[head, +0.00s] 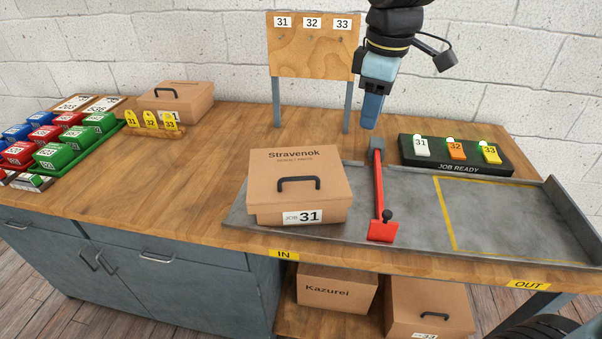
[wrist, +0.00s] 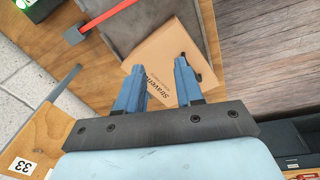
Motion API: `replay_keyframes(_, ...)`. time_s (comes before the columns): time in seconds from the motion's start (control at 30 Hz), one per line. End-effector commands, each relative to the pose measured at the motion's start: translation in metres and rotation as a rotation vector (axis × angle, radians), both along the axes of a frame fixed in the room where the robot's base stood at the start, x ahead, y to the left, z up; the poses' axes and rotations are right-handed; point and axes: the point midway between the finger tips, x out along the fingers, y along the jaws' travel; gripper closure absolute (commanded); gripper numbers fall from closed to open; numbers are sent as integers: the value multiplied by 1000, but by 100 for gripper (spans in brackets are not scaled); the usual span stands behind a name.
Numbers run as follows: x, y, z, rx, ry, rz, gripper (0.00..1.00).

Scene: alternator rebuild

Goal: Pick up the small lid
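A cardboard box (head: 290,215) marked Stravenok and JOB 31 stands at the left end of the grey tray, with a dark handle (head: 298,181) on its closed upper part. No separate small lid can be made out; this upper part looks like a lid. In the wrist view the box (wrist: 160,52) shows beyond my fingers, with its printed name partly hidden. My gripper (head: 370,126) hangs above the bench, behind and right of the box, apart from it. In the wrist view my gripper (wrist: 160,66) has its fingers spread with nothing between them.
A red lever (head: 379,190) crosses the grey tray (head: 413,215) right of the box. A JOB READY panel (head: 455,166) stands behind the tray. A wooden board (head: 312,55) on posts rises at the back. Another box (head: 176,98) and coloured bins (head: 66,140) are at left.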

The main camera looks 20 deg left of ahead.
Motion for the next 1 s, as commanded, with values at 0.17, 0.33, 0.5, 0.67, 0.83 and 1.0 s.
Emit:
replay_keyframes(0.17, -10, 68, -19, -54, 56, 292, 64)
replay_keyframes(0.33, -21, 104, -30, -81, 85, 456, 64)
replay_keyframes(0.5, -25, 115, -39, -89, 96, 509, 64)
replay_keyframes(0.67, -25, 115, -64, -92, 98, 509, 64)
replay_keyframes(0.83, -26, 115, -93, -90, 98, 508, 64)
replay_keyframes(1.0, -25, 115, -113, -90, 96, 506, 64)
